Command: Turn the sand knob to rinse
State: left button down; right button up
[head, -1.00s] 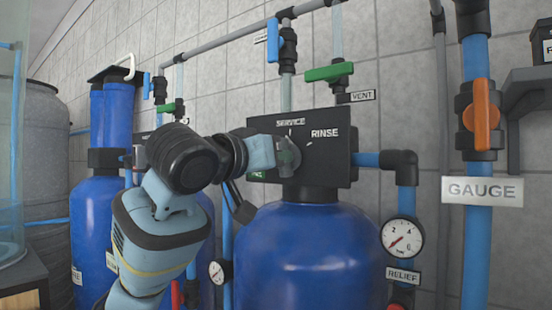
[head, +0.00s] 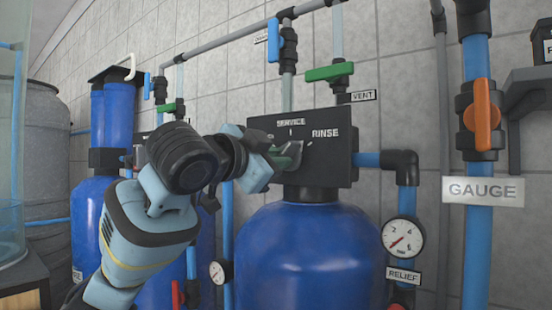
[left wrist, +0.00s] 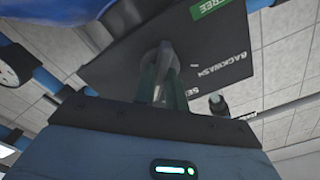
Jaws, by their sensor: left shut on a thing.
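The sand knob (head: 292,152) is a grey knob on the front of a dark control panel (head: 335,165) that tops a big blue tank. In the left wrist view the knob (left wrist: 165,54) sits between the two greenish fingers (left wrist: 162,88). BACKWASH lettering shows beside it. The knob's exact pointing direction is hard to read. My right gripper is not in view.
The blue tank (head: 310,250) stands below the panel. A green valve handle (head: 328,72) and a blue one (head: 273,40) are above it. A pressure gauge (head: 402,237) and an orange valve handle (head: 482,115) are to the right. Narrower blue tanks stand at the left.

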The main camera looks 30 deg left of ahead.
pick_arm(q)
jog(key=shift+m, duration=1.6)
jog(key=c, duration=1.4)
grip_release()
jog(key=shift+c, duration=0.2)
jog(key=shift+s, duration=0.1)
jog(key=s, duration=0.7)
jog(key=shift+s+a, duration=0.3)
